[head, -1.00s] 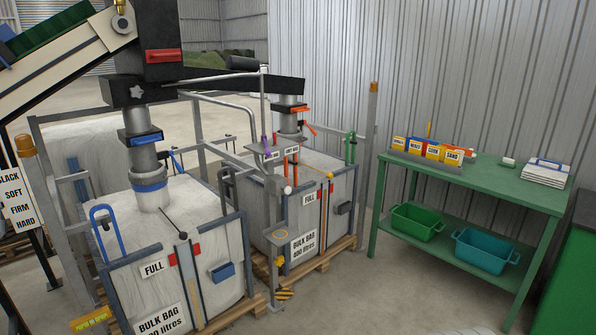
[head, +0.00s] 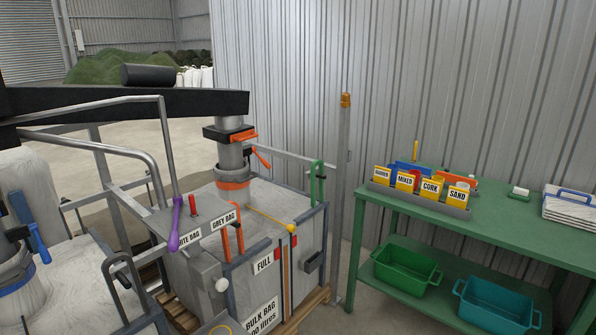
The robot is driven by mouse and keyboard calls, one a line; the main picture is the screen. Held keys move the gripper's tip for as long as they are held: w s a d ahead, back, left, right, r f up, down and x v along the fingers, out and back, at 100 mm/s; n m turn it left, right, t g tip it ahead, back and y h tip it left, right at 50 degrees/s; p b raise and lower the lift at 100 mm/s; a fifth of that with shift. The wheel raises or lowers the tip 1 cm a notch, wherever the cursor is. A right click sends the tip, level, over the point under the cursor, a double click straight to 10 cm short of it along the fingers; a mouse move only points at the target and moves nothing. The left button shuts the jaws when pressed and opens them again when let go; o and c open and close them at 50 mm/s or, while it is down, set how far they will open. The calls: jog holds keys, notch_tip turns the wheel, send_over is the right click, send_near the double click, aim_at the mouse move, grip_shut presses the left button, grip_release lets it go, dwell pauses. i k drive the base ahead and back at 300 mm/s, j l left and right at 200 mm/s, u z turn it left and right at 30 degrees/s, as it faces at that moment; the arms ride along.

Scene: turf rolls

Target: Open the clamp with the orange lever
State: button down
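The orange lever (head: 262,157) sticks out to the right of a grey filling spout (head: 231,156) at the middle of the head view, sloping down from the spout. An orange band (head: 232,179) wraps the lower end of the spout at the top of the grey bag (head: 262,200). An orange-handled slide (head: 243,136) sits higher on the same spout. I cannot tell from here whether the clamp is open or closed. My gripper is not in view.
A blue lever (head: 38,236) is at far left. A green table (head: 480,232) with labelled boxes stands right. A grey post (head: 343,180) stands behind.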

aim_at(263, 161)
jog(key=i+u, duration=0.15)
jog(key=i, duration=0.3)
jog(key=i+l+u, duration=0.15)
jog(key=i, duration=0.3)
jog(key=i+l+u, duration=0.1)
jog(key=i, duration=0.35)
jog(key=i+l+u, duration=0.15)
jog(key=i, duration=0.3)
jog(key=i+l+u, duration=0.4)
jog(key=i+l, duration=0.1)
jog(key=i, duration=0.1)
